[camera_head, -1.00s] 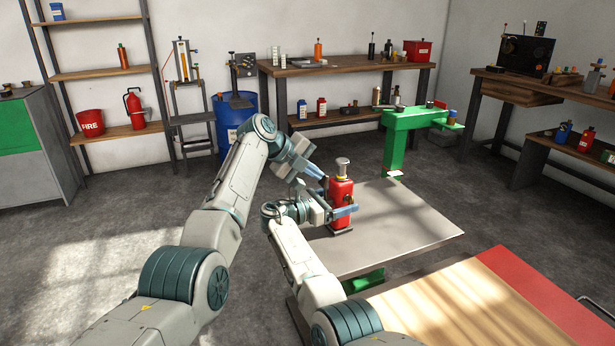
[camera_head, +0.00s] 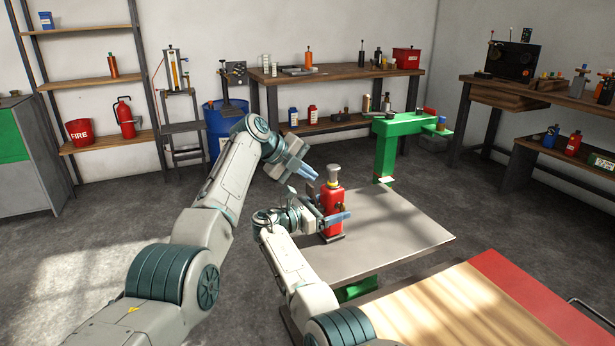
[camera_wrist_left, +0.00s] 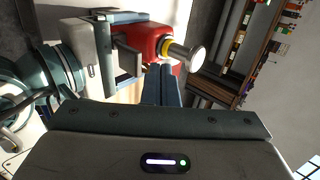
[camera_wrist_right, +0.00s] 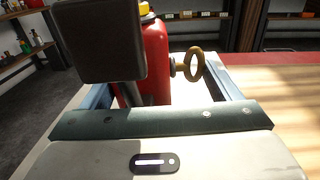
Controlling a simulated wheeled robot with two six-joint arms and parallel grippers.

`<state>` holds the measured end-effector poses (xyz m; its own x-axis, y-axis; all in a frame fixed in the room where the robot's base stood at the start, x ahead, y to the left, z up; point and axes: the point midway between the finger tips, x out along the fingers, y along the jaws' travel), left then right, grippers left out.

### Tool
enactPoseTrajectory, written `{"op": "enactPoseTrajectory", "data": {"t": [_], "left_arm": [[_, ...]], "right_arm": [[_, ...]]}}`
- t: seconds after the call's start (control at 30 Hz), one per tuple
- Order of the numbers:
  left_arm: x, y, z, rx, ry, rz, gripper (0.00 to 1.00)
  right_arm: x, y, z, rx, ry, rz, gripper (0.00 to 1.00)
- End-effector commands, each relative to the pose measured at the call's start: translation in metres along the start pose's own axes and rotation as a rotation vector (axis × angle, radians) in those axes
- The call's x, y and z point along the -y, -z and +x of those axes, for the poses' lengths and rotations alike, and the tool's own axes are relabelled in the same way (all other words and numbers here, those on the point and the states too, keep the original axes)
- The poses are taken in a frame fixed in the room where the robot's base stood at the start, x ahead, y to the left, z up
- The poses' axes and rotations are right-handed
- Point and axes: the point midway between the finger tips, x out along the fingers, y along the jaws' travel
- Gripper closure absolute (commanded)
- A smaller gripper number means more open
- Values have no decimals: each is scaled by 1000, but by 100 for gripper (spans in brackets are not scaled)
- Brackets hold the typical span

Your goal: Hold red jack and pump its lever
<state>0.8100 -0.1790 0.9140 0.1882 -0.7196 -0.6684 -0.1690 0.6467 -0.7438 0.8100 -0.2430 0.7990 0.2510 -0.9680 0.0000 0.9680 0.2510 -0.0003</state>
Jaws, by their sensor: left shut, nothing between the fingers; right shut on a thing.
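The red jack (camera_head: 331,213) stands upright on the grey metal table, with a yellow collar and pale round top. It also shows in the left wrist view (camera_wrist_left: 140,44) and right wrist view (camera_wrist_right: 156,60). My right gripper (camera_head: 345,218) is shut on the jack's body, its blue fingers to either side. My left gripper (camera_head: 314,177) is shut and empty, just left of the jack's top. Its fingers (camera_wrist_left: 162,85) lie close to the jack in its wrist view. A brass ring (camera_wrist_right: 192,64) sticks out from the jack's side. I cannot clearly make out the lever.
The grey table (camera_head: 400,232) is clear to the right of the jack. A green stand (camera_head: 386,150) is at its far edge. A wooden bench with a red strip (camera_head: 535,290) lies at front right. A workbench and shelves line the back wall.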

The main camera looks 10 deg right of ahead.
Motion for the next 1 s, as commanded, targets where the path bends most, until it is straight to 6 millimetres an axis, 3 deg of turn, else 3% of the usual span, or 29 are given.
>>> {"op": "enactPoseTrajectory", "data": {"t": [0.3,0.47,0.8,1.0], "left_arm": [[0,0,-1,0,0,0,100],[0,-1,-13,1,2,0,100],[-1,-1,-72,3,1,1,100],[0,0,-95,1,0,0,100]], "right_arm": [[0,0,0,0,0,0,84],[0,0,0,0,0,0,84],[0,0,0,-1,0,0,84],[0,0,0,0,0,0,84]]}}
